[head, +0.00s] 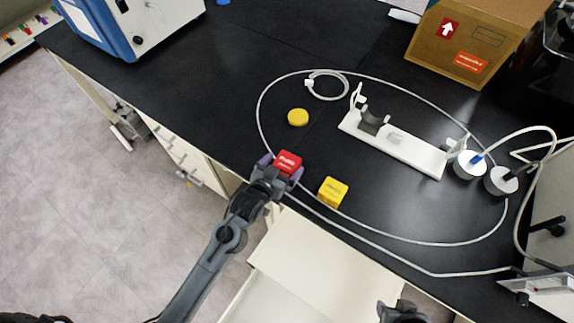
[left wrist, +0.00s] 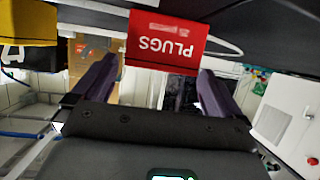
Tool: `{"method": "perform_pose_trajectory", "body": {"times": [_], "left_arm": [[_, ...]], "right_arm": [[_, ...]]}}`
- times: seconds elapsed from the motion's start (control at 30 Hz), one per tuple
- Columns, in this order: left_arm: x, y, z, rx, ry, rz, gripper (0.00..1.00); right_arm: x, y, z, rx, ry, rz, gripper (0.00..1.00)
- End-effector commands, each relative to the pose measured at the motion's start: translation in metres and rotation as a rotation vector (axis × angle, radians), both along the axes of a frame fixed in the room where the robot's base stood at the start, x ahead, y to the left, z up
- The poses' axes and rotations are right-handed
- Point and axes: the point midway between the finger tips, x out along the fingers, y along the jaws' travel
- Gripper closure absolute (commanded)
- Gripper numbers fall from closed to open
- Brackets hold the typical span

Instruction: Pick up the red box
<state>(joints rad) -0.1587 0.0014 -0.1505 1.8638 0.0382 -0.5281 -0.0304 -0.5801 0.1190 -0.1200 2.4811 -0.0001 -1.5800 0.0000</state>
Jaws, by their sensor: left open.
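The red box (head: 288,162), a small cube with white lettering, sits on the black bench near its front edge. My left gripper (head: 281,170) is open at the box, with one finger on either side of it. In the left wrist view the red box (left wrist: 166,42) reads "PLUGS" upside down and lies between and just beyond the open fingertips (left wrist: 158,64). I cannot tell whether either finger touches it. A dark part of my right gripper (head: 402,313) shows at the bottom edge in the head view; its fingers cannot be made out.
A yellow box (head: 333,192) stands close to the right of the red one; a round yellow item (head: 298,117) lies behind. A white cable (head: 262,122) loops around them. A white stand (head: 395,145) and a cardboard box (head: 470,45) are farther back.

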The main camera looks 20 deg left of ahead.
Motion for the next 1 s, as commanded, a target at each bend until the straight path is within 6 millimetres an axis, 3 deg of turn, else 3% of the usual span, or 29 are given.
{"method": "perform_pose_trajectory", "body": {"times": [0.23,0.57,0.87,1.0], "left_arm": [[0.025,-0.004,-0.014,-0.001,-0.002,0.0,0.0],[0.029,-0.004,-0.016,-0.001,0.0,0.0,0.02],[0.028,-0.004,-0.015,-0.001,0.0,0.0,0.47],[0.029,-0.004,-0.015,-0.001,-0.001,0.0,0.51]], "right_arm": [[0.0,0.0,-0.009,0.0,0.0,0.0,0.57],[0.0,0.0,-0.009,-0.001,0.001,0.0,0.57],[0.0,0.0,-0.009,-0.002,0.001,0.002,0.57],[0.0,0.0,-0.009,-0.002,0.001,0.002,0.57]]}}
